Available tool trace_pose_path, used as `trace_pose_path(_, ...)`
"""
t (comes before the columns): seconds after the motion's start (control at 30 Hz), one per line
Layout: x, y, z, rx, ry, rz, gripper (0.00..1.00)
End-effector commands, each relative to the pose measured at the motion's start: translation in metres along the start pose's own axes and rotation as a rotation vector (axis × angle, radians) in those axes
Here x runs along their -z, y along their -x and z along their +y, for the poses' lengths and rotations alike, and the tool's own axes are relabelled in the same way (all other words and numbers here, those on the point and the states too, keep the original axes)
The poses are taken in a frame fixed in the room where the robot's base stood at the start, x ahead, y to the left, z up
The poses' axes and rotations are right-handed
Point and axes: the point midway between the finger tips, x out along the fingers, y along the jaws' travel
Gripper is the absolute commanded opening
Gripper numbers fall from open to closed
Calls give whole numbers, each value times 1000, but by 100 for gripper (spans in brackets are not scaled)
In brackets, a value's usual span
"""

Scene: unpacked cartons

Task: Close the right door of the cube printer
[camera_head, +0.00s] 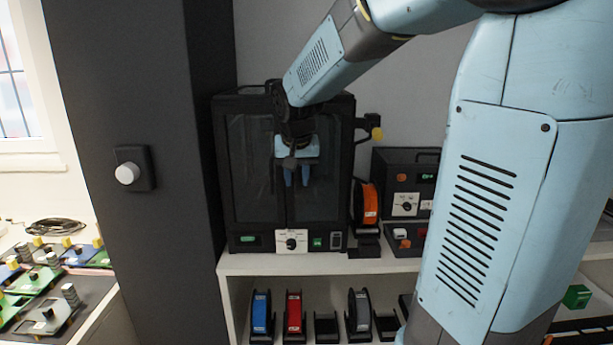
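The cube printer (233,243) is a black box with dark see-through front doors, standing on a white shelf. Its left door (250,180) looks flush with the front. Its right door (325,200) also looks flush or nearly so, but I cannot tell whether a small gap is left. My gripper (297,183) is in front of the printer, near the middle seam between the doors. Its two blue fingers point down with a gap between them and nothing held. My wrist hides the upper middle of the doors. I cannot tell whether the fingers touch the door.
A dark pillar (128,90) with a white knob stands close to the printer's left. An orange spool (366,203) and a black control box (405,180) sit to its right. Blue and red spools (293,312) stand on the shelf below. My arm fills the right side.

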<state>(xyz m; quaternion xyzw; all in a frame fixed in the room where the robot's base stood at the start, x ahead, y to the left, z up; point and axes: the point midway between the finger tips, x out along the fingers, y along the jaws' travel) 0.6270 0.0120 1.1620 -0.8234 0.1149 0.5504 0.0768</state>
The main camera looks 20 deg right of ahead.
Motion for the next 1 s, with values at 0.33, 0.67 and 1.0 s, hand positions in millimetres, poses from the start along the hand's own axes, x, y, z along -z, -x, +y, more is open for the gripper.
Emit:
trace_pose_path(0.33, 0, 2, 0, 0, 0, 1, 37)
trace_pose_path(0.67, 0, 48, 0, 1, 0, 5, 37)
trace_pose_path(1.0, -2, 111, 1, 0, -1, 3, 37)
